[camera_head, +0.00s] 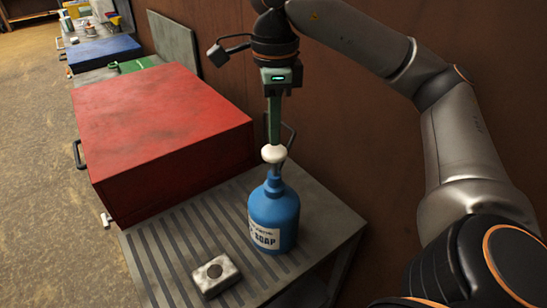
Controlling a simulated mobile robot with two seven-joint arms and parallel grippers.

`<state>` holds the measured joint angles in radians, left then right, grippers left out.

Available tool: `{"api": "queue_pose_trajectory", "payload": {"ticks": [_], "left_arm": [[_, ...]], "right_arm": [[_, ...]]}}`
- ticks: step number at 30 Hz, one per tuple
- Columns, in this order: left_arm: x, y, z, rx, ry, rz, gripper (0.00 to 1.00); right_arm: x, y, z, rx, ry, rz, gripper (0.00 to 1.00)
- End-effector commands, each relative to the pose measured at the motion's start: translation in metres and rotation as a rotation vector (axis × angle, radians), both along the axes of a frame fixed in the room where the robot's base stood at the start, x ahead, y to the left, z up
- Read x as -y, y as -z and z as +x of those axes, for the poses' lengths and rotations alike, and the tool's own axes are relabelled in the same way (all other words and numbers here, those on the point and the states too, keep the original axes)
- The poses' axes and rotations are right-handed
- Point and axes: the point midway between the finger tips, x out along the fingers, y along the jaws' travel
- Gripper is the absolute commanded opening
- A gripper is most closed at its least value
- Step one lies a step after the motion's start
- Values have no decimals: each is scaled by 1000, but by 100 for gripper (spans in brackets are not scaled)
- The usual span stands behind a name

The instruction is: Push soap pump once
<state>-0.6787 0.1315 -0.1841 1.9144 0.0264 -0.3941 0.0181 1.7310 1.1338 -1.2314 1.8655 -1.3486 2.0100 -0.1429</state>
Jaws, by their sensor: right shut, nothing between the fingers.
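A blue soap bottle (274,217) with a white label stands upright on a grey slatted table (168,260). Its white pump head (274,153) sits on top, above the bottle's neck. My right gripper (273,141) points straight down from above, with its green fingers shut and empty. The fingertips are right at the top of the pump head; I cannot tell whether they press on it. My left gripper is not in view.
A large red box (160,125) stands left of the bottle. A small grey block (216,274) with a dark round spot lies in front of the bottle. A brown wall (360,120) rises behind. A blue box (103,53) and other items lie farther back.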

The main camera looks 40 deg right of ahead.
Motion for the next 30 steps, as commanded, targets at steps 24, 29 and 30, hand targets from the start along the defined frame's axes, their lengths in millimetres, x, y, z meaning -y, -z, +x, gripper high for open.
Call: {"api": "queue_pose_trajectory", "payload": {"ticks": [24,29,30], "left_arm": [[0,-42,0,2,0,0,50],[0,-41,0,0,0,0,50],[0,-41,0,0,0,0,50]], "right_arm": [[0,-54,1,4,0,-1,0],[0,-60,0,0,0,0,0],[0,-60,0,0,0,0,0]]}}
